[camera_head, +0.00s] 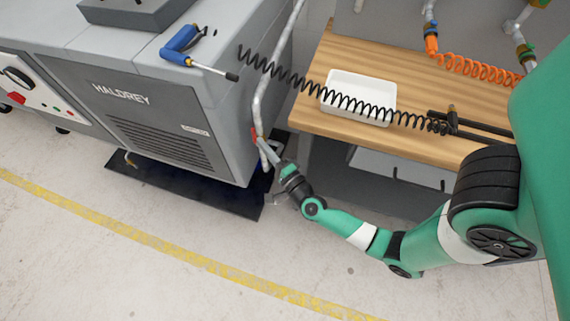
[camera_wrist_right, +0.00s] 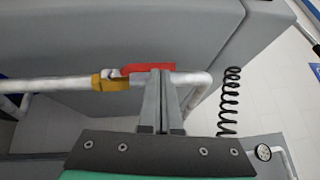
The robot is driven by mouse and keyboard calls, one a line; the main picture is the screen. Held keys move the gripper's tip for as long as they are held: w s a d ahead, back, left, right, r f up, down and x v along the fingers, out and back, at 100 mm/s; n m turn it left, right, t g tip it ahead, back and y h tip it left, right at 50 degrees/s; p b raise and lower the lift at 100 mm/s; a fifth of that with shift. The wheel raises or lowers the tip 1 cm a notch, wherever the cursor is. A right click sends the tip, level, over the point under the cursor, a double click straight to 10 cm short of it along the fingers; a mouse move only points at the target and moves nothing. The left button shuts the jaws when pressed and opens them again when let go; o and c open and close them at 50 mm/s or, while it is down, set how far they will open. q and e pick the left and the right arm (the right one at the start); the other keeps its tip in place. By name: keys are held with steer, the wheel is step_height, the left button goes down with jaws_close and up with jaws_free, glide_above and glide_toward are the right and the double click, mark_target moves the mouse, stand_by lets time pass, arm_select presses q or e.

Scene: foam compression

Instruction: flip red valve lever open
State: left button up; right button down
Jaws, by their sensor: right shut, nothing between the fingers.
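The red valve lever (camera_wrist_right: 138,69) lies along the white pipe in the right wrist view, reaching right from the brass valve body (camera_wrist_right: 110,83). In the head view the lever (camera_head: 254,134) is a small red spot on the upright pipe at the machine's right corner. My right gripper (camera_wrist_right: 160,73) is shut and empty, its fingertips overlapping the lever's lower edge; I cannot tell whether they touch it. The right gripper (camera_head: 271,156) also shows in the head view, beside the pipe just below the lever. My left gripper is not in view.
The grey HALDREY machine (camera_head: 170,105) stands left of the pipe (camera_head: 262,98). A wooden bench (camera_head: 330,60) with a white tray (camera_head: 345,83) stands right. A black coiled hose (camera_head: 300,82) stretches between them. The floor in front is clear, with a yellow line.

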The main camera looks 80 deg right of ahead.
steer(key=r+p+v, duration=0.1)
steer(key=p+v, duration=0.1)
steer(key=v, duration=1)
steer(key=shift+s, duration=0.3)
